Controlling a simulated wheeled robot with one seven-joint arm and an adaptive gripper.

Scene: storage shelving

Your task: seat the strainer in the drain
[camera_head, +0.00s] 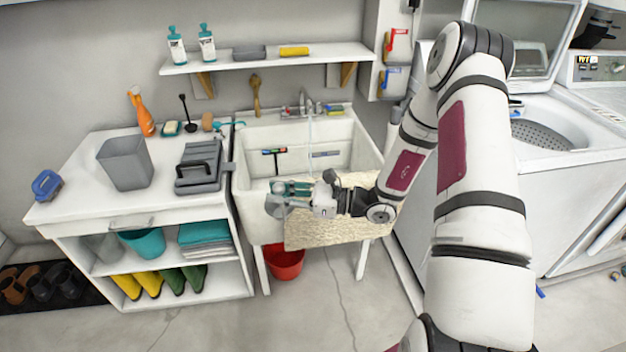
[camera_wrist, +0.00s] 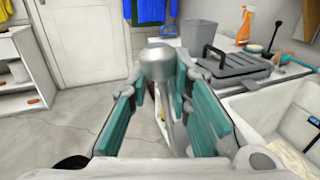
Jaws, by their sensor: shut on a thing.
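My gripper (camera_head: 280,194) is at the front edge of the white laundry sink (camera_head: 365,160), pointing left. It is shut on a round silver-grey thing, which looks like the strainer (camera_head: 274,209). The strainer also shows as a shiny dome between the far ends of the teal finger pads in the wrist view (camera_wrist: 157,63), where my gripper (camera_wrist: 158,85) fills the middle. The strainer is at or just outside the sink's front left rim; its exact height is hard to tell. The drain is not visible; the near part of the basin floor is hidden.
A beige towel (camera_head: 300,236) hangs over the sink's front. A squeegee-like tool (camera_head: 275,153) is inside the basin, and a tap (camera_head: 305,104) stands at the back. The left counter holds a grey bin (camera_head: 125,163) and a grey case (camera_head: 198,168). A red bucket (camera_head: 284,263) is below.

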